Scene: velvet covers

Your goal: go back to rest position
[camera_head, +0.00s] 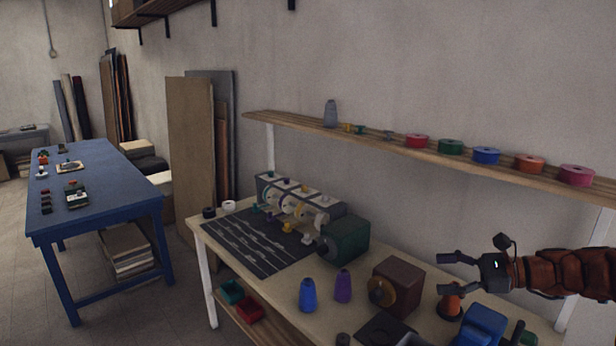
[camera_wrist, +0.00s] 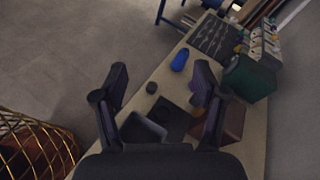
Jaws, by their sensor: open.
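My gripper (camera_head: 449,271) reaches in from the right in the head view, above the right part of the workbench. Its two fingers are apart with nothing between them. In the wrist view my gripper (camera_wrist: 163,90) is also open and empty, with the bench below and beyond it. The workbench (camera_head: 290,277) has a pale top and runs along the wall. My arm, in a brown segmented cover, extends to the right edge of the head view.
On the bench stand a blue cone (camera_head: 307,295), a purple cone (camera_head: 343,286), a brown box (camera_head: 398,284) and a green-ended machine (camera_head: 343,239). A wooden shelf (camera_head: 390,147) with spools hangs behind. A blue table (camera_head: 105,190) stands left. A gold wire basket (camera_wrist: 35,145) shows lower left. Floor between tables is clear.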

